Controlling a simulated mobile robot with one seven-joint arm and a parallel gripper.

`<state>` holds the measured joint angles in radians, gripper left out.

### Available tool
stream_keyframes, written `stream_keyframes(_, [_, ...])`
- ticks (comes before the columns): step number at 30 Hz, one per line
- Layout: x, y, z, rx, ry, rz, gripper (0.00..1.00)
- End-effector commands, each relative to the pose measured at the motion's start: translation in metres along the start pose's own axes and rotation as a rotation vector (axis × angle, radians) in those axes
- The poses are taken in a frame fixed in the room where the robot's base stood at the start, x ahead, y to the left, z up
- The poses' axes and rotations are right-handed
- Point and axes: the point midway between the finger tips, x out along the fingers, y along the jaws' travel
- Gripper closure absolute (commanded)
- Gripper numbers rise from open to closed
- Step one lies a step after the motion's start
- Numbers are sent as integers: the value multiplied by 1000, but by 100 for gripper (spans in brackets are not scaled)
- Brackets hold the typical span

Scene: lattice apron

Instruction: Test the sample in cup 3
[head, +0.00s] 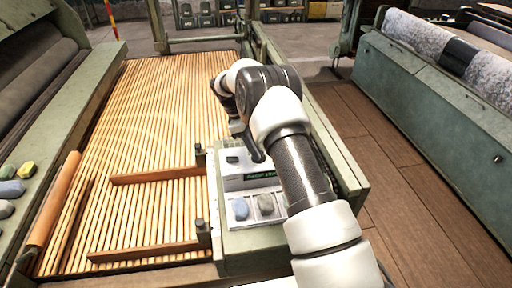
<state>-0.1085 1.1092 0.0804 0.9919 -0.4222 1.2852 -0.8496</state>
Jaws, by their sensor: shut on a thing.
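No cup marked 3 can be made out. A pale instrument panel (228,184) with a small dark display showing green text (262,176) sits on the green side bench. In front of it, a blue lump (240,208) and a grey lump (265,204) lie side by side on pale squares. My arm reaches over the bench from the lower right and bends down at the far side of the panel. My gripper (240,127) is mostly hidden by my own wrist. It is shut on a dark slim piece (255,150), seen only in part above the panel.
A bed of wooden slats (140,130) fills the left, with brown wooden bars (158,175) across it. A roller (60,205) and several coloured lumps (25,170) are at the left edge. A green machine (440,120) stands right, across bare plank floor (400,185).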

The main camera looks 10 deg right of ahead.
Motion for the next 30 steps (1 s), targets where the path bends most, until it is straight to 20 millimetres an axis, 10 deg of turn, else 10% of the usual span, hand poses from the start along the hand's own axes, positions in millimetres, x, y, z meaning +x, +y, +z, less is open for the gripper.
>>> stream_keyframes(12, [-1,0,0,11,2,-2,91])
stream_keyframes(13, [-1,0,0,11,2,-2,67])
stream_keyframes(16, [-1,0,0,10,2,-2,51])
stream_keyframes(30, [-18,1,0,9,2,0,51])
